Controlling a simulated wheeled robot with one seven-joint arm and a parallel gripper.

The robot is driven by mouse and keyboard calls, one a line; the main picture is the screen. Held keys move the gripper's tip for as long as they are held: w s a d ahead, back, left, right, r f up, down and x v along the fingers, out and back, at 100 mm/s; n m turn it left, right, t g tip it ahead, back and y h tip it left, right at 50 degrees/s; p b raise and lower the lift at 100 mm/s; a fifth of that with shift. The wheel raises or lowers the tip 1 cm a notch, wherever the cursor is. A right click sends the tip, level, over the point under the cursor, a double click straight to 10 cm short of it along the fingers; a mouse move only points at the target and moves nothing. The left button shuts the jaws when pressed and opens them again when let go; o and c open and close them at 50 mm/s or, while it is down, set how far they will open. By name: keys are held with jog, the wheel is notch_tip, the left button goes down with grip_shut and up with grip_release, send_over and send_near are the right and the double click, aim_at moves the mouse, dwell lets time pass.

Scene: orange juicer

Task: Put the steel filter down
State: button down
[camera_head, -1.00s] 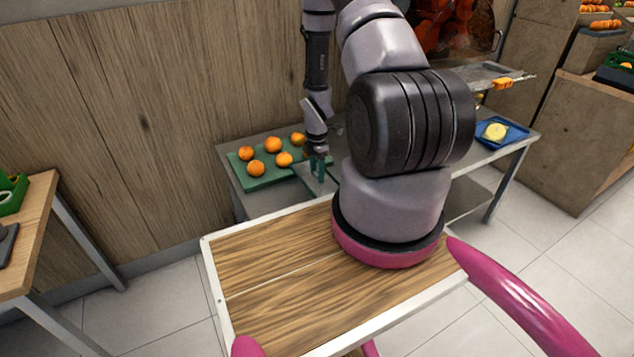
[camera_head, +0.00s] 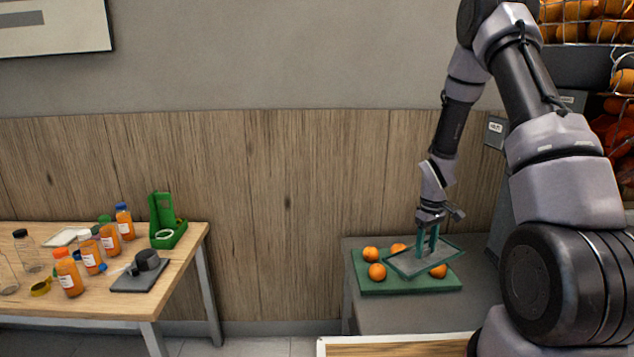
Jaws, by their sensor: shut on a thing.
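The steel filter (camera_head: 408,266) is a flat grey rectangular tray with a dark green rim. My gripper (camera_head: 430,247) points down at the right of the view and is shut on the filter. The filter is tilted a little and overlaps the green board with oranges in the picture. I cannot tell how far above the oranges it is. It hides part of the board and some of the fruit.
The green board (camera_head: 372,288) with several oranges (camera_head: 377,272) lies on a grey table (camera_head: 385,312). A wooden table (camera_head: 120,304) at left holds juice bottles (camera_head: 90,252), a green box (camera_head: 168,238) and a dark scale-like device (camera_head: 140,275). A floor gap separates the tables.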

aim_at(413, 255)
jog(key=a+r+m, duration=0.1)
jog(key=m, duration=0.1)
jog(key=a+r+m, duration=0.1)
jog(key=r+m, duration=0.1)
jog(key=a+r+m, duration=0.1)
jog(key=r, duration=0.1)
jog(key=shift+w+a+r+m, duration=0.1)
jog(key=shift+w+a+m, duration=0.15)
jog(key=shift+m, duration=0.15)
